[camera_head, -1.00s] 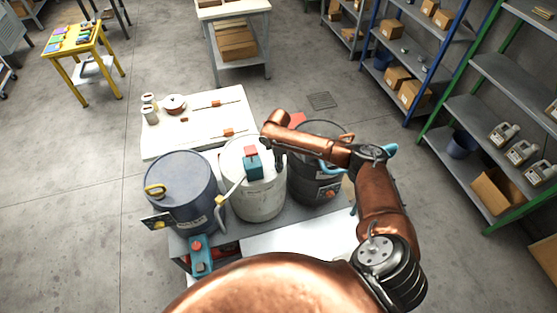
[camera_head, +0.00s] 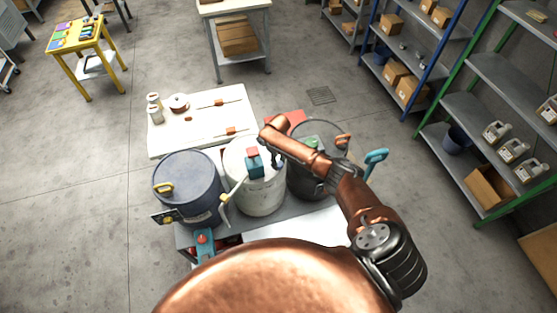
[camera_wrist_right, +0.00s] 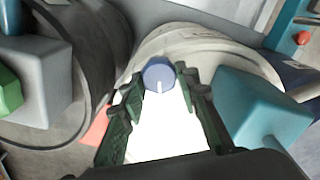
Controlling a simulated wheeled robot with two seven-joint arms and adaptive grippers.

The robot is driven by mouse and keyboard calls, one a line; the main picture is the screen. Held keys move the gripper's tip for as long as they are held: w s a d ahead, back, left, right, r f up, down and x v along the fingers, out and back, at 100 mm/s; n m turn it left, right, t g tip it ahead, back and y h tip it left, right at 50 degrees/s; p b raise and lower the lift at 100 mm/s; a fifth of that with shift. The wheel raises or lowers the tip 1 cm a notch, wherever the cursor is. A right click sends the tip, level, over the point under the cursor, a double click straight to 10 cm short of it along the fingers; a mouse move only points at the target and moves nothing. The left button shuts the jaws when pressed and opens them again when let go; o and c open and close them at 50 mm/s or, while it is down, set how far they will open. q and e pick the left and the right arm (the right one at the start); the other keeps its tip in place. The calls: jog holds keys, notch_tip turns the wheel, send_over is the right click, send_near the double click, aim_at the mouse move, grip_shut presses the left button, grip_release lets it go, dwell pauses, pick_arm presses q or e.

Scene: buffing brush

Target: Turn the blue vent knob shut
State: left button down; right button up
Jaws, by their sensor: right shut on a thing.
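The blue vent knob (camera_wrist_right: 159,75) is a small round cap with a white line on its face, seen in the right wrist view. My right gripper (camera_wrist_right: 160,84) has its green ridged fingertips on both sides of the knob and is shut on it. In the head view my right gripper (camera_head: 277,161) is over the right part of the white drum (camera_head: 262,200). The knob is hidden there by the gripper and arm. My left gripper is not in view.
A teal block with a red top (camera_head: 255,165) stands on the white drum, close beside the gripper. A blue-grey drum (camera_head: 187,190) is to the left and a dark drum (camera_head: 305,185) to the right. A white board (camera_head: 200,125) with small items lies behind.

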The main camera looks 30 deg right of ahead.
aim_at(279, 163)
jog(key=shift+m+p, duration=0.75)
jog(key=shift+m, duration=0.95)
jog(key=o, duration=1.2)
jog(key=shift+c, duration=0.2)
notch_tip(279, 163, up, 12)
